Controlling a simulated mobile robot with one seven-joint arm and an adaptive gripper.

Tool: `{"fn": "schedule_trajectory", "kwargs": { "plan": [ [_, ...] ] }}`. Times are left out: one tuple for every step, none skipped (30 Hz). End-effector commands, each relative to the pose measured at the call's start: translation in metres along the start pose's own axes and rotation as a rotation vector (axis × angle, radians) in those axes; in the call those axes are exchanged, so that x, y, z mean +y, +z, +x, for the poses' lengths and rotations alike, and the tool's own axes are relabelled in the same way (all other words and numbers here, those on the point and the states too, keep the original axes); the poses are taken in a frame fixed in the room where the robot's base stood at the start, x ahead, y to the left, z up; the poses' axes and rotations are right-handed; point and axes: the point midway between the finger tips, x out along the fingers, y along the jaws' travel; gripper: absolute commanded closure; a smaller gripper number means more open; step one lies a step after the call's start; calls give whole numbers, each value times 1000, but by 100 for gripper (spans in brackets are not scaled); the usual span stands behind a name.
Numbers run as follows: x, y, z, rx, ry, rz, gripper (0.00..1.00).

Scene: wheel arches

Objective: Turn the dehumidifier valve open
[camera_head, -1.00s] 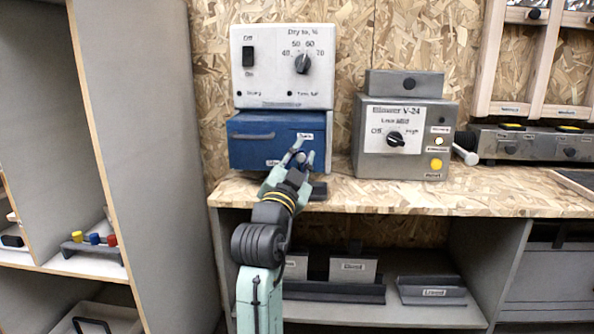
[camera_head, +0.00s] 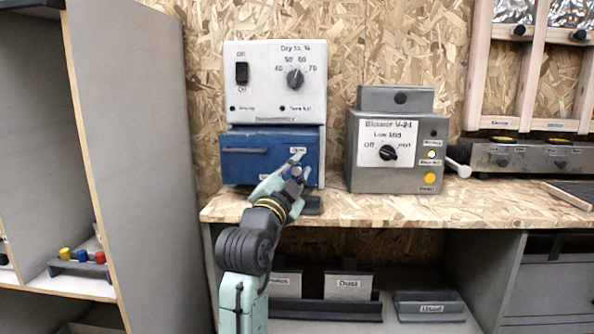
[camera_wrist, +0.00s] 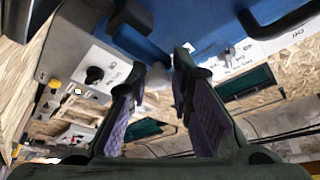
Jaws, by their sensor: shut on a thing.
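The dehumidifier (camera_head: 275,105) is a white panel with a switch and a dial, above a blue tank (camera_head: 240,168) with a dark handle. The valve (camera_wrist: 157,78) appears as a small pale, rounded part under the blue tank, between my fingers in the wrist view. In the head view my gripper (camera_head: 297,168) is at the tank's lower right front corner and hides most of the valve. My fingers are closed about the valve, with a gap between their pads. Whether the valve stands open or closed cannot be told.
The grey blower box (camera_head: 362,165) stands to the right on the wooden bench (camera_head: 400,206). A dark block (camera_head: 313,204) lies just right of my gripper. A grey partition (camera_head: 135,150) stands at the left. Labelled bins (camera_head: 347,287) sit on the shelf below.

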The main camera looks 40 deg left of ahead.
Motion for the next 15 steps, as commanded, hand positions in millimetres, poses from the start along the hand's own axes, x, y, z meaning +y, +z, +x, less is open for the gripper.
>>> {"fn": "schedule_trajectory", "kwargs": {
  "plan": [
    [4, 5, 1, -9, 10, -3, 78],
    [5, 5, 1, -9, 10, -3, 76],
    [4, 5, 1, -9, 10, -3, 73],
    [4, 4, 1, -8, 10, -3, 71],
    [4, 4, 1, -8, 9, -3, 69],
    [4, 4, 1, -7, 8, -3, 66],
    [4, 3, 1, -7, 8, -3, 64],
    [3, 3, 1, -6, 7, -3, 62],
    [3, 3, 1, -5, 6, -2, 62],
    [3, 2, 0, -5, 6, -2, 62],
    [2, 2, 0, -4, 5, -2, 62],
    [2, 2, 0, -4, 5, -2, 62],
    [2, 2, 0, -3, 4, -2, 62],
    [2, 2, 0, -3, 4, -2, 62],
    [2, 1, 0, -3, 4, -2, 62]
  ]
}}
